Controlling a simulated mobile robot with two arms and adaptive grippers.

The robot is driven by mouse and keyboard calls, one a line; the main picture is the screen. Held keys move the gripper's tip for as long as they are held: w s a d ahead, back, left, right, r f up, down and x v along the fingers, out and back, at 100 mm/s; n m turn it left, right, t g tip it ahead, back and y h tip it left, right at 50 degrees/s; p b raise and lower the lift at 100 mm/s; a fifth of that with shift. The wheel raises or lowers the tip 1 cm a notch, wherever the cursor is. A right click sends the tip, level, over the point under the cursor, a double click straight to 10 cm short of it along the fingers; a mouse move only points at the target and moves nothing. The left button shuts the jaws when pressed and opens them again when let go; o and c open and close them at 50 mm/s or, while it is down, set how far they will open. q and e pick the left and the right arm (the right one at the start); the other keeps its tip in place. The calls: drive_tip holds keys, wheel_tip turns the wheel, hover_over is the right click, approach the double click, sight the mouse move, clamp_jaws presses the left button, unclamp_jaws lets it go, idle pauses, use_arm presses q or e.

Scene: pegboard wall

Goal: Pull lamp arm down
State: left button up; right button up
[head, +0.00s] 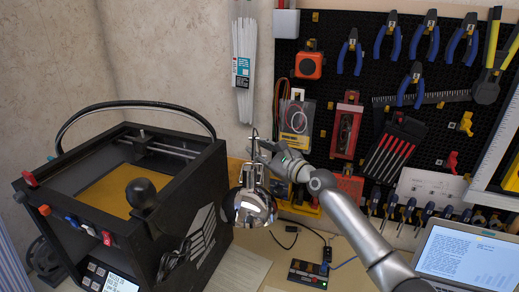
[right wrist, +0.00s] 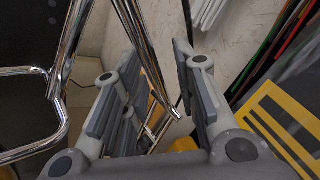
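The chrome desk lamp stands in the middle of the head view, with its round shiny head (head: 252,207) low and its thin arm rising above it. My right gripper (head: 266,156) reaches in from the right to the upper part of the lamp. In the right wrist view its two grey fingers (right wrist: 158,65) are apart. A chrome lamp arm rod (right wrist: 138,45) runs through the gap, nearer the left finger; I cannot tell whether they touch. Other chrome rods (right wrist: 70,50) pass outside the left finger. My left gripper is not in view.
A black 3D printer (head: 190,190) fills the left. Behind is a black pegboard (head: 345,85) with pliers, screwdrivers and packs. White cable ties (head: 244,50) hang on the wall. A laptop (head: 465,258) stands at the lower right; a small black device (head: 308,273) lies on the bench.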

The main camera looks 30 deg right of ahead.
drive_tip(key=shift+w, duration=0.15)
drive_tip(key=shift+r, duration=0.1)
clamp_jaws()
